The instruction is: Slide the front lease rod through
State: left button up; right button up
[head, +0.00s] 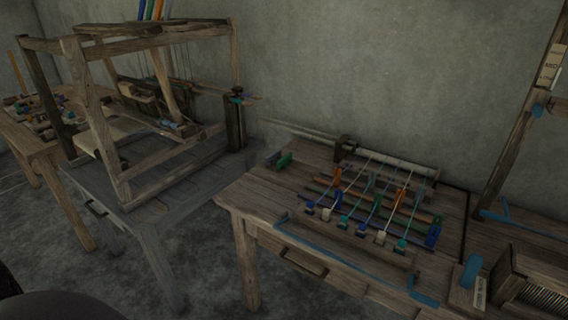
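Neither of my grippers shows in the head view. A small frame with several stretched cords (367,187) stands on the right-hand wooden table (262,196). Rods lie across under or between the cords, among them a greenish one (413,213); I cannot tell which is the front lease rod or how the cords pass around it. Orange pieces (337,175) and a blue piece (433,234) sit at the rods. Several coloured weights or clips hold the cords' near ends. A pale roller (395,162) lies behind them.
A wooden loom (92,115) stands on a grey table at the left. A green block (284,160) sits at the right-hand table's back left. A drawer handle (303,262) is on its front. A comb-like reed (535,297) is at the lower right. Floor shows between the tables.

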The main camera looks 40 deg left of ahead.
aim_at(353, 149)
jog(key=i+j+z, duration=0.1)
jog(key=j, duration=0.25)
jog(key=i+j+z, duration=0.1)
jog(key=i+j, duration=0.15)
jog(key=i+j+z, duration=0.1)
jog(key=j, duration=0.4)
